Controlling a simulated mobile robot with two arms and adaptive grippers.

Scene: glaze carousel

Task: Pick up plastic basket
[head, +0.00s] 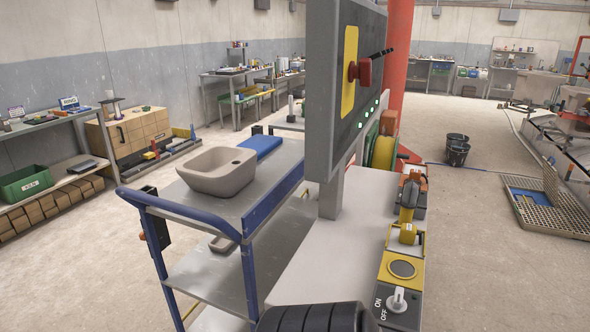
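A green plastic basket or bin (27,183) with a white label on its front sits at the far left of the head view. It rests on the lower shelf of a grey bench (48,122), above a row of brown blocks. Its inside looks dark and I cannot tell what it holds. Neither of my grippers shows in this view, and nothing is touching the green basket.
A blue-framed trolley (190,202) carrying a sink basin (217,170) stands between me and the bench. A control panel (343,90) blocks the centre. Bare floor lies left of the trolley.

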